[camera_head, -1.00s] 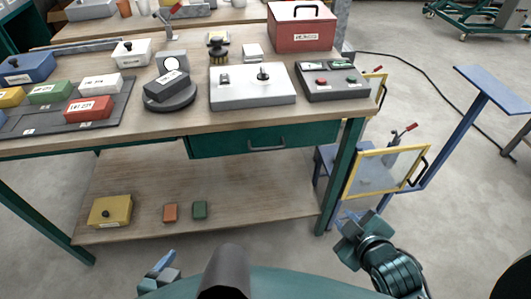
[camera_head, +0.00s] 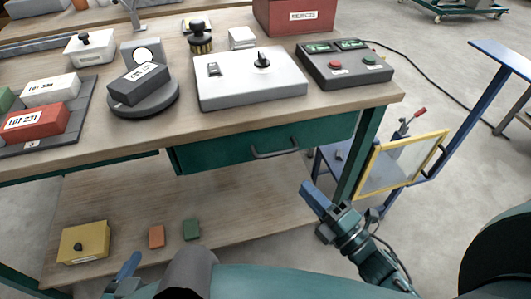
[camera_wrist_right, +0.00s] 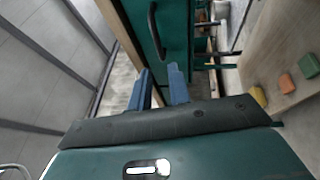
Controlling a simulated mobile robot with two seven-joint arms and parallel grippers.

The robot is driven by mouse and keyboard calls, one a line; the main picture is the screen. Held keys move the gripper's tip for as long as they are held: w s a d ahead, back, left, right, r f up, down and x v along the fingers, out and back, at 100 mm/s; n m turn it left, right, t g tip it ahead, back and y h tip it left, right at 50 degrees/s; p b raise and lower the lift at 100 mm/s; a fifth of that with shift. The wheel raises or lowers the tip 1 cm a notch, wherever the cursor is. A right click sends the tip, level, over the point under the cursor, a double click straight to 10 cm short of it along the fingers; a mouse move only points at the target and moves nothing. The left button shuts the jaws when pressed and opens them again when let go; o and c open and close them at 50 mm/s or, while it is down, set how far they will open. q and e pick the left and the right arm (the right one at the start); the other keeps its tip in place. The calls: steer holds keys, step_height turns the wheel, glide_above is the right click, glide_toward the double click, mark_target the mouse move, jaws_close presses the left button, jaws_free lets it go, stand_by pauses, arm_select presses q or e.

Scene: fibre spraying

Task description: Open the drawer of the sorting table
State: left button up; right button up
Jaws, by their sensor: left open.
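The sorting table's drawer has a dark green front (camera_head: 205,153) under the tabletop and looks closed. Its dark bar handle (camera_head: 275,152) is at the middle of the front. My right gripper (camera_head: 312,195) is below and right of the handle, apart from it. In the right wrist view, the handle (camera_wrist_right: 156,32) lies ahead of the two blue fingers of the right gripper (camera_wrist_right: 159,72), which are apart with nothing between them. My left gripper (camera_head: 128,266) is open, low at the left, partly hidden at the bottom edge and far from the drawer.
A grey box with a knob (camera_head: 250,85) and a button panel (camera_head: 350,68) stand on the tabletop above the drawer. A yellow-framed clear panel (camera_head: 400,165) stands right of the table. The lower shelf holds a yellow box (camera_head: 84,243) and small orange (camera_head: 156,237) and green (camera_head: 191,230) blocks.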

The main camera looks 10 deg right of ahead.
mark_target(274, 154)
steer(key=x, duration=1.2)
steer(key=shift+w+a+r, duration=0.1)
steer(key=shift+w+a, duration=0.05)
steer(key=shift+w, duration=0.05)
steer(key=shift+c, duration=0.6)
jaws_close()
